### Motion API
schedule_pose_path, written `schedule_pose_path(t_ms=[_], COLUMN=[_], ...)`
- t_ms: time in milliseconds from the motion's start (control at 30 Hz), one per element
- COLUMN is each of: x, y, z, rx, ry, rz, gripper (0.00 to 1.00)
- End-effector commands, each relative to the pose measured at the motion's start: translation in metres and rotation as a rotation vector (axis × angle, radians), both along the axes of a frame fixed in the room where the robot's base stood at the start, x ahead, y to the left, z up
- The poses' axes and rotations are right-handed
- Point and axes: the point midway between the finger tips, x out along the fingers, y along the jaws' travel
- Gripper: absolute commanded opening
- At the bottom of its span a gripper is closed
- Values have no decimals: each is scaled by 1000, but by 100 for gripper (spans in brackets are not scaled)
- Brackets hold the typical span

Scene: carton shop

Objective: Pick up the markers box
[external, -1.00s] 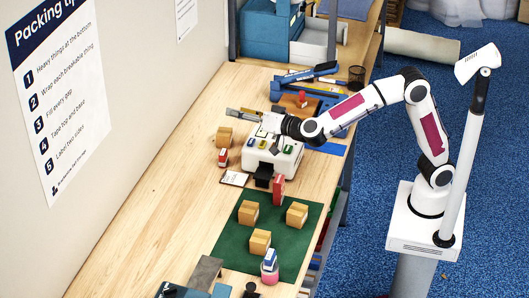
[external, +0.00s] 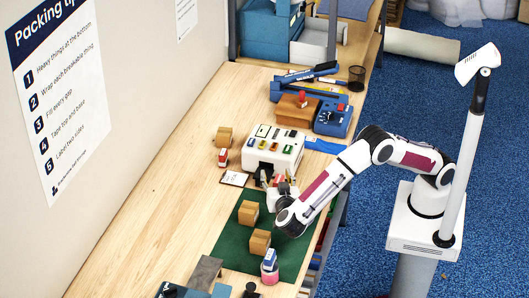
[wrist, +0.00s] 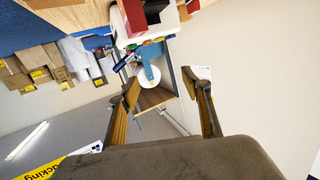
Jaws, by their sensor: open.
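No label I can read tells me which box is the markers box. Brown cartons with labels stand on the green mat (external: 230,243): one at its back left (external: 248,212) and one nearer the front (external: 260,242). A small upright red box (external: 278,180) stands by the mat's back edge, partly hidden by my gripper. My gripper (external: 270,180) is open and empty, close to the red box and pointing toward the white machine. In the wrist view the fingers (wrist: 164,80) are spread apart with nothing between them, and a red block (wrist: 131,16) shows at the top.
The white machine (external: 273,148) with coloured slots stands behind the mat. Another carton (external: 224,137) and a small red-and-white item (external: 223,157) are left of it. A pink-and-blue stamp (external: 269,266) stands at the mat's front. The left tabletop is clear.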

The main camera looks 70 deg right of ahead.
Motion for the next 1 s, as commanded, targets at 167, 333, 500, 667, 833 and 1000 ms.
schedule_pose_path(t_ms=[167,333,500,667,833,1000], x=[-19,-22,-21,-21,-21,-21], y=[6,7,7,7,6,7], z=[-12,-14,-13,-17,-31,-53], rx=[-33,-38,-37,-38,-39,-39], ry=[40,47,46,46,47,47], rz=[-50,-59,-58,-57,-57,-56], gripper=[48,48,48,48,48,48])
